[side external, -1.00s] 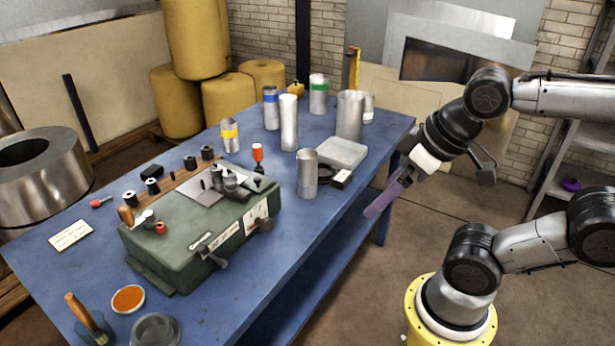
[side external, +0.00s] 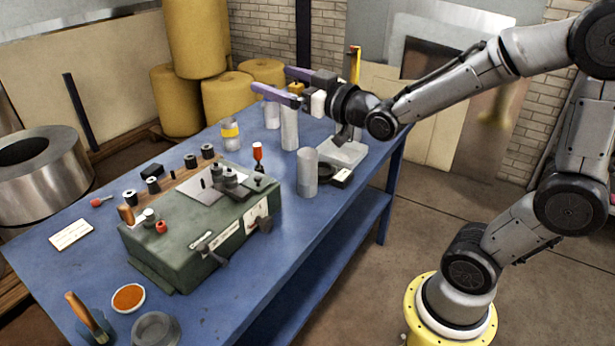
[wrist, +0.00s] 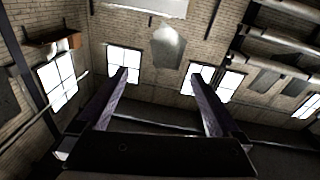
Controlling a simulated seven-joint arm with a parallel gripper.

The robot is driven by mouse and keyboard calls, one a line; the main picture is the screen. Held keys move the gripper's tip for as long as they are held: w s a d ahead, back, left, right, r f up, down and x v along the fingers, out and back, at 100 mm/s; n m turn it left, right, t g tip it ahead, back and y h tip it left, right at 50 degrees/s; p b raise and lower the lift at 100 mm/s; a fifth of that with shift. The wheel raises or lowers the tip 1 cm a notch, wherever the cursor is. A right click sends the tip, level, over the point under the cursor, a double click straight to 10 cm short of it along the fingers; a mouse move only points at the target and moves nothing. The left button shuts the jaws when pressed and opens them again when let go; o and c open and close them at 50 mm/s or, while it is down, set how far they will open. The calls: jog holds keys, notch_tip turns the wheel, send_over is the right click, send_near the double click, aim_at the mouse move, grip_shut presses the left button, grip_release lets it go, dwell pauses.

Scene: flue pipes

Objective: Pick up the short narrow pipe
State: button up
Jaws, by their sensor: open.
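Several grey metal pipes stand upright on the blue table. A short narrow one with a yellow band (side external: 230,136) stands at the left of the group. A taller pipe (side external: 271,115) behind it is partly hidden by my gripper. A tall plain pipe (side external: 290,132) stands in the middle, its top covered by my gripper. A short plain pipe (side external: 307,174) stands nearer the front. My gripper (side external: 272,80) is open and empty above the back pipes, its two purple fingers pointing left. In the wrist view, nothing is between its fingers (wrist: 160,76), and no pipe on the table shows.
A green machine (side external: 205,225) fills the middle of the blue table (side external: 75,265). Yellow rolls (side external: 180,100) stand behind.

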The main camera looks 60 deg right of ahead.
jog(key=w+d+f+t, duration=0.1)
jog(key=w+d+f, duration=0.2)
jog(key=f, duration=0.1)
jog(key=m+g+h, duration=0.3)
jog(key=m+h, duration=0.2)
send_near(303, 152)
jog(key=x, duration=1)
jog(key=shift+w+f, duration=0.1)
jog(key=shift+w, duration=0.15)
jog(key=shift+c, duration=0.3)
grip_shut()
